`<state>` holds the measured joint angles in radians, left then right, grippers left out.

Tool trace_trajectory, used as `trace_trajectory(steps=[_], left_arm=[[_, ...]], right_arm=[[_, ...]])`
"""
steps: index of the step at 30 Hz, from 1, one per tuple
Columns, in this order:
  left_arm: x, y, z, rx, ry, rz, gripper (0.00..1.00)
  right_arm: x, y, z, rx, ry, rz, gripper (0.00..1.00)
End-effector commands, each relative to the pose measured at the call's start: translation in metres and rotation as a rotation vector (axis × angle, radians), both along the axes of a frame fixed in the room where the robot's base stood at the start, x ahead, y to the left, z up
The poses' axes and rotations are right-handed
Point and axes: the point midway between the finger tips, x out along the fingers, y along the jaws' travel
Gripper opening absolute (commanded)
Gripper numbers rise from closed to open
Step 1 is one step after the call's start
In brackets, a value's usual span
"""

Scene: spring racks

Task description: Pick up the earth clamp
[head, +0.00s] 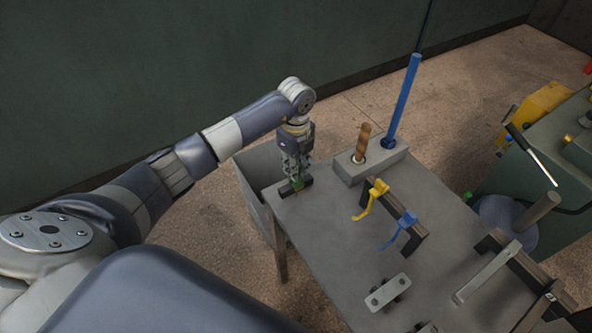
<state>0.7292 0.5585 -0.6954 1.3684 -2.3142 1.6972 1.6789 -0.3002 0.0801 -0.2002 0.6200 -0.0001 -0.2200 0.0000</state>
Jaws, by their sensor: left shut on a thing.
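My left gripper (297,178) points down at the table's far left corner. It is shut on a small dark piece with green on it, which I take for the earth clamp (304,184). The fingers cover part of the clamp. It is at or just above the table top; I cannot tell whether it touches. My right gripper is not in view.
A grey block (352,171) holding a brown twisted rod (362,141) and a tall blue rod (404,98) stands right of the gripper. Yellow (371,199) and blue (402,226) clamps hang on a rack. A grey plate (389,292) lies nearer. The table's middle left is clear.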

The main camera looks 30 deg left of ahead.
Motion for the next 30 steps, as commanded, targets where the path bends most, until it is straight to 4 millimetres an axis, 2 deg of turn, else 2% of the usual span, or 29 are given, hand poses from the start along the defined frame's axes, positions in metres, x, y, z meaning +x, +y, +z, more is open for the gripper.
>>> trace_trajectory(steps=[5,10,24,30], left_arm=[[0.001,0.001,0.009,0.000,-0.004,0.000,0.01],[0.002,0.001,0.035,0.001,-0.009,-0.002,0.01],[-0.079,-0.086,0.043,-0.002,-0.003,-0.007,0.01],[-0.100,-0.109,0.049,0.000,-0.003,-0.003,0.01]], right_arm=[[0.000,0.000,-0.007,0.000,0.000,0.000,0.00],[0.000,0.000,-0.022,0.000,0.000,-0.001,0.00],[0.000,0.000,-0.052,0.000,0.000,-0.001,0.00],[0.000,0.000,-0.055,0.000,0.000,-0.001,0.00]])
